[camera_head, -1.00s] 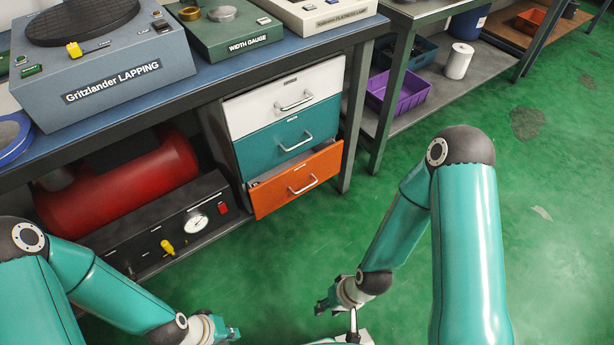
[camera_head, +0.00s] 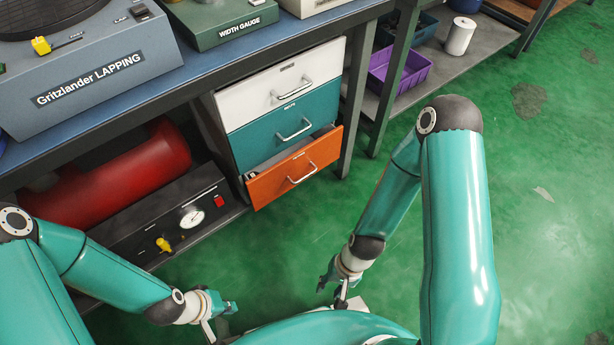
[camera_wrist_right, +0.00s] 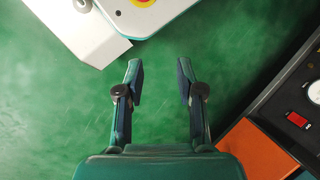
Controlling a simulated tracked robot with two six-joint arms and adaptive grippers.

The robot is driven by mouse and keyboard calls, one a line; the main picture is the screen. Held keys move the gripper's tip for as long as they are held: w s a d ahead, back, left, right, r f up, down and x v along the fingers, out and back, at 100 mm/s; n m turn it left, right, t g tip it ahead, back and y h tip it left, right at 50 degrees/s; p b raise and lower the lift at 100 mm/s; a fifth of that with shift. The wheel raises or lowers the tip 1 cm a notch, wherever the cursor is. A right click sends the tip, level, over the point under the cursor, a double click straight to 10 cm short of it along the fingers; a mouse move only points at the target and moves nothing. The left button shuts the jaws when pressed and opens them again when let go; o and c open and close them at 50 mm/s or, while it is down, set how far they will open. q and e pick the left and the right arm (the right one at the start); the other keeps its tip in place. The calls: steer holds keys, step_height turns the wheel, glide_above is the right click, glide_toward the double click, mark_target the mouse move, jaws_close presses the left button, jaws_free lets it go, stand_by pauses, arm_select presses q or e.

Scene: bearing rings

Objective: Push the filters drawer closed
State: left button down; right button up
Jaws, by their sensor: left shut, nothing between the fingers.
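The orange drawer (camera_head: 280,182) is the lowest of three in the cabinet under the bench. It stands partly pulled out, with a strip of its inside showing above the front. The white and teal drawers above it look shut. The drawer labels are too small to read. My right gripper (camera_head: 331,284) is in front of and below the orange drawer, apart from it. In the right wrist view its fingers (camera_wrist_right: 161,82) are spread and empty over green floor, with the orange front (camera_wrist_right: 258,150) at lower right. My left gripper (camera_head: 229,307) is shut and empty, low and left of the drawer.
A black panel (camera_head: 165,222) with a gauge and red switch sits left of the drawers, below a red tank (camera_head: 120,175). A bench leg (camera_head: 355,110) stands right of the cabinet. Green floor (camera_head: 300,235) in front of the drawer is clear.

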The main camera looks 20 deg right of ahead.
steer(key=s+a+f+m+g+y+b, duration=0.2)
steer(key=s+a+m+g+y, duration=0.15)
steer(key=m, duration=0.95)
steer(key=m+t+h+b, duration=0.2)
steer(key=m+t+b, duration=0.7)
steer(key=m+t, duration=1.6)
glide_toward(307, 175)
steer(key=w+a+r+m+g, duration=0.2)
steer(key=w+m+g, duration=0.4)
steer(key=w, duration=0.2)
steer(key=shift+w+a+f, duration=0.1)
steer(key=shift+w+a, duration=0.15)
steer(key=shift+w, duration=0.45)
